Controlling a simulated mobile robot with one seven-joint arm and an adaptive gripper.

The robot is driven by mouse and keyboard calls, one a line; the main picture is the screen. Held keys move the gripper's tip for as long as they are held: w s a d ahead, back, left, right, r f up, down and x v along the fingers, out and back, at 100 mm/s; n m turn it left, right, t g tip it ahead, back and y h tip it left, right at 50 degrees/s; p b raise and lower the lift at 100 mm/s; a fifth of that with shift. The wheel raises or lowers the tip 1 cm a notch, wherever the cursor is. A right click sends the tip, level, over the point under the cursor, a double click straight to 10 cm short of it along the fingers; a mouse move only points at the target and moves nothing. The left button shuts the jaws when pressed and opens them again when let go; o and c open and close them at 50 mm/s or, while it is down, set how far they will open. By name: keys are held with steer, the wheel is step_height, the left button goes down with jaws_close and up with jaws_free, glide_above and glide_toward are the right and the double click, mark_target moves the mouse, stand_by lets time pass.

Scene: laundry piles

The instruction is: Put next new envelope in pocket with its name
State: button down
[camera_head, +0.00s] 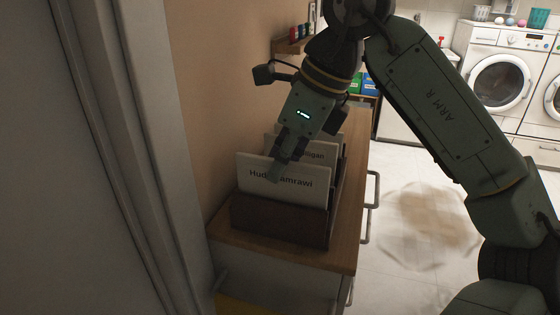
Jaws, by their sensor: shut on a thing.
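A white envelope (310,198) stands upright in the front of a dark brown pocketed holder (270,222). Its printed name reads "Hud… …amrawi", with the middle letters hidden by my finger. My gripper (276,172) points down and is shut on this envelope's top edge. The envelope's lower part is hidden behind the holder's front wall. Behind it, another white envelope or card (318,147) shows a name ending in "gan", partly covered by my gripper. Any name on the holder's front is not readable.
The holder stands on a wooden-topped cabinet (345,235) against a tan wall, with a grey door frame (150,130) close on the left. Green and blue boxes (362,84) stand behind. Washing machines (500,80) are at back right, across open floor.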

steer(key=c, duration=1.7)
jaws_free()
steer(key=v, duration=1.2)
